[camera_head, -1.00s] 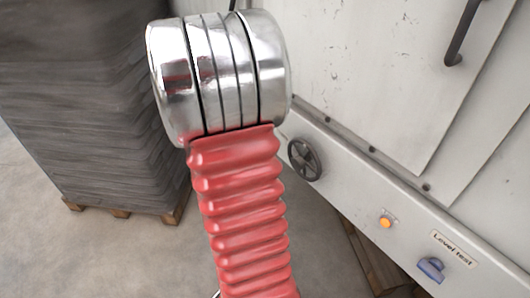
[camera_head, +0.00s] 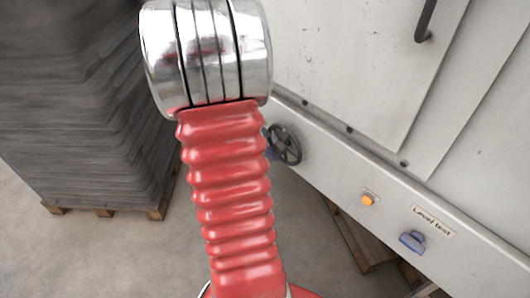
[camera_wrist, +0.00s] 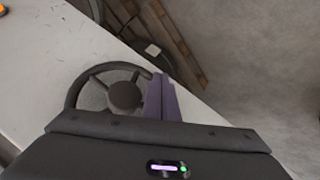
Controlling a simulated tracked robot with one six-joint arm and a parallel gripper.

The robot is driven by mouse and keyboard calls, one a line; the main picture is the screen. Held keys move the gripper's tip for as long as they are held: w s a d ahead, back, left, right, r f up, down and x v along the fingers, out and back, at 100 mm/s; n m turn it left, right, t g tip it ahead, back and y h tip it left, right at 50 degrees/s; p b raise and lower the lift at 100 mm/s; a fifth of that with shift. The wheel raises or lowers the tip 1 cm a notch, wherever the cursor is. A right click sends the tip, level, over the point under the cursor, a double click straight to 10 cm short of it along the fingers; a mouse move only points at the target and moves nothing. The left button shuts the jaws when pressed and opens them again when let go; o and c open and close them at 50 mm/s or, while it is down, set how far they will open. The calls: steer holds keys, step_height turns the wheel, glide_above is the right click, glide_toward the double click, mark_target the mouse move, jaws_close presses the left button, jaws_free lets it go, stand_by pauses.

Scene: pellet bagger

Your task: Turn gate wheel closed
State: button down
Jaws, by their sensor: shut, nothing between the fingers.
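The gate wheel (camera_head: 286,145) is a dark spoked handwheel on the pale machine's lower panel, just right of my arm in the head view. In the wrist view the wheel (camera_wrist: 125,95) fills the left middle, with its rim, spokes and round hub showing. My gripper (camera_wrist: 160,82) has its purple fingers shut and empty. They overlap the wheel's right rim in the picture; I cannot tell whether they touch it. The black gripper body hides the wheel's lower edge. In the head view my arm hides most of the gripper.
Right of the wheel on the panel are an orange button (camera_head: 368,201), a "Level test" label (camera_head: 433,221) and a blue switch (camera_head: 412,242). A tall grey stack (camera_head: 70,100) stands on a pallet at left. A wooden pallet (camera_head: 355,238) lies below the panel. Bare floor lies between.

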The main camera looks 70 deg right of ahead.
steer(key=shift+s, duration=0.1)
steer(key=shift+s+a+g, duration=0.1)
steer(key=shift+s+g, duration=0.3)
steer(key=shift+s, duration=0.15)
steer(key=shift+f, duration=0.1)
steer(key=w+a+r, duration=0.3)
steer(key=w+r, duration=0.4)
steer(key=w, duration=0.3)
steer(key=shift+a+r, duration=0.25)
steer(key=shift+r, duration=0.15)
steer(key=shift+n, duration=0.4)
